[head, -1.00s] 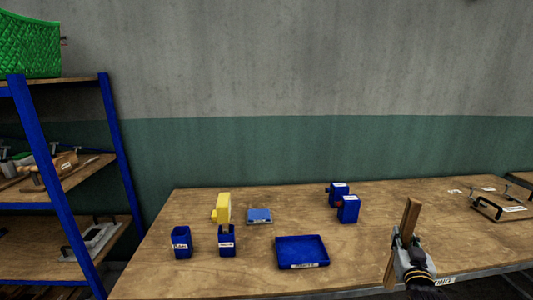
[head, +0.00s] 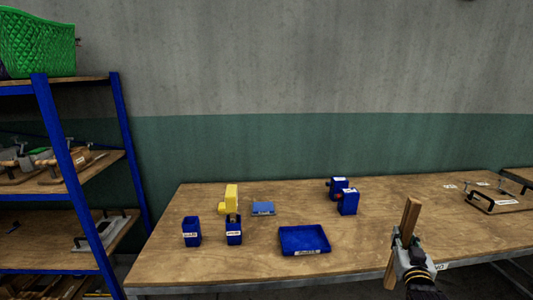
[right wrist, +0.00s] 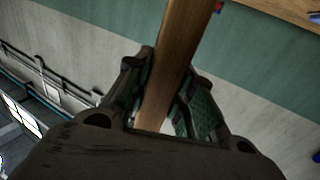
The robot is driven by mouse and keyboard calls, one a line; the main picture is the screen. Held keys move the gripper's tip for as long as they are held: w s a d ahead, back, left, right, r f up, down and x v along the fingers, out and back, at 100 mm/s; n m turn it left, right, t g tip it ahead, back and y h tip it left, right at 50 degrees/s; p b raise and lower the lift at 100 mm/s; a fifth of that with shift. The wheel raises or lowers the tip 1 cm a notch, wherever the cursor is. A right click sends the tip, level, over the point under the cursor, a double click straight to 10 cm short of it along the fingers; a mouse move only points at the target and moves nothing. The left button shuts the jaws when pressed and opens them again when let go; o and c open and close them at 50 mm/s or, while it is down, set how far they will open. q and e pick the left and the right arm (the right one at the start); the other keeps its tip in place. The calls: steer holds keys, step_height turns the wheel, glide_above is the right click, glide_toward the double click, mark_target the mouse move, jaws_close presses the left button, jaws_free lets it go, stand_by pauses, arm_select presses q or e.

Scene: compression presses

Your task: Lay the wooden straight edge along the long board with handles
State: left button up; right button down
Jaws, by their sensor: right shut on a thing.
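My right gripper (head: 407,240) is shut on a wooden straight edge (head: 411,215), a flat brown strip held upright and slightly tilted in front of the table. In the right wrist view, the straight edge (right wrist: 180,50) runs between the two fingers (right wrist: 170,95). A wooden board with dark handles (head: 500,203) lies on the table at the far right, to the right of my right gripper and farther back. It is partly cut off from full view by its distance and small size. My left gripper is not in view.
The wooden table (head: 370,240) carries a blue tray (head: 304,253), blue bins (head: 191,238), a yellow object (head: 230,198), a flat blue item (head: 263,208) and blue boxes (head: 348,208). A blue-framed shelf (head: 62,150) stands at left, holding more handled boards. The table's right middle is clear.

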steer(key=shift+s+a+r, duration=0.1)
steer(key=shift+r, duration=0.15)
steer(key=shift+a+r, duration=0.1)
steer(key=shift+r, duration=1)
steer(key=a+f+n+y, duration=0.2)
steer(key=a+y, duration=0.1)
steer(key=a, duration=0.6)
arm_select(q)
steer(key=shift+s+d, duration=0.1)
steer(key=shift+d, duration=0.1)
arm_select(e)
steer(key=s+a+f+y, duration=0.1)
steer(key=s+a+f, duration=0.3)
steer(key=f, duration=0.5)
steer(key=s+a+f+n+y, duration=0.1)
steer(key=s+a+f, duration=0.3)
steer(key=f, duration=0.6)
steer(key=shift+s+a+f+n+t+y, duration=0.2)
steer(key=shift+s+a+n+t+y, duration=0.15)
steer(key=shift+a, duration=0.6)
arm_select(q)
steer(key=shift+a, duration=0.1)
